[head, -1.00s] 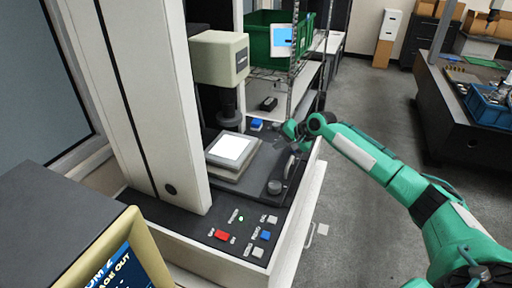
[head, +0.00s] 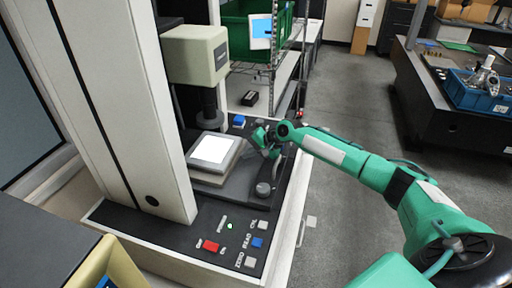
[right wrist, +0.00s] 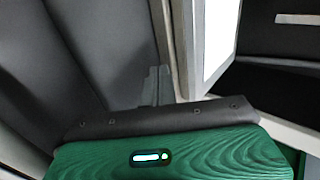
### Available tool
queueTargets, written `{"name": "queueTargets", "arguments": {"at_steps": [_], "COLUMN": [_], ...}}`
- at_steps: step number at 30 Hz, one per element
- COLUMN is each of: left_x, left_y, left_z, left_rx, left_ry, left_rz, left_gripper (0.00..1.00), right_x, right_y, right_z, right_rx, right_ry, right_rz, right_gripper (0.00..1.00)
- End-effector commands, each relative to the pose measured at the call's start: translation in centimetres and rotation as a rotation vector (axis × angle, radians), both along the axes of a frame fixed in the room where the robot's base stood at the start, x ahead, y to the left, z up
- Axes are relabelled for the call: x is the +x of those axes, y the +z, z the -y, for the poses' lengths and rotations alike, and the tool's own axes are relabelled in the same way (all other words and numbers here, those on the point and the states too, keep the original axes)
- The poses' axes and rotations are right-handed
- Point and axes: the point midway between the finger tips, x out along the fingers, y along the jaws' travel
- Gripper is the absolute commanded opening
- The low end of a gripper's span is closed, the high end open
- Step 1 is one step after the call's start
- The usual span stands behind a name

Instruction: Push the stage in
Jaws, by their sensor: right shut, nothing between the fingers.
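The stage (head: 206,168) is a pale square plate with a bright white top, on the dark bed of the measuring machine. It lies in front of and below the machine's cream head (head: 196,55). My right gripper (head: 268,146) is at the stage's right side, low over the bed, shut and empty. Whether it touches the stage I cannot tell. In the right wrist view the bright stage top (right wrist: 212,35) shows at upper right, and the shut fingers (right wrist: 160,82) point away over grey surfaces. My left gripper is not in view.
A silver-topped knob (head: 263,189) stands on the bed in front of the gripper. Several buttons, including a red one (head: 210,245), line the front panel. The tall white column (head: 150,100) blocks the left. A green bin (head: 240,30) sits on a rack behind. The floor to the right is open.

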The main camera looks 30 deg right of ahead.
Motion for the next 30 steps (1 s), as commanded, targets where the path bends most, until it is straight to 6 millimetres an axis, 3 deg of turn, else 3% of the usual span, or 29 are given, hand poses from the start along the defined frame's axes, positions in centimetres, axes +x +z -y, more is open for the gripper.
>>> {"name": "queueTargets", "arguments": {"at_steps": [30], "left_x": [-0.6], "left_y": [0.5], "left_z": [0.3], "left_rx": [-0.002], "left_ry": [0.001], "left_rz": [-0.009], "left_gripper": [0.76], "right_x": [2.2], "right_y": [-0.7], "right_z": [-2.1], "right_rx": [-0.001], "right_ry": [0.001], "right_rz": [-0.001], "right_gripper": [0.0]}}
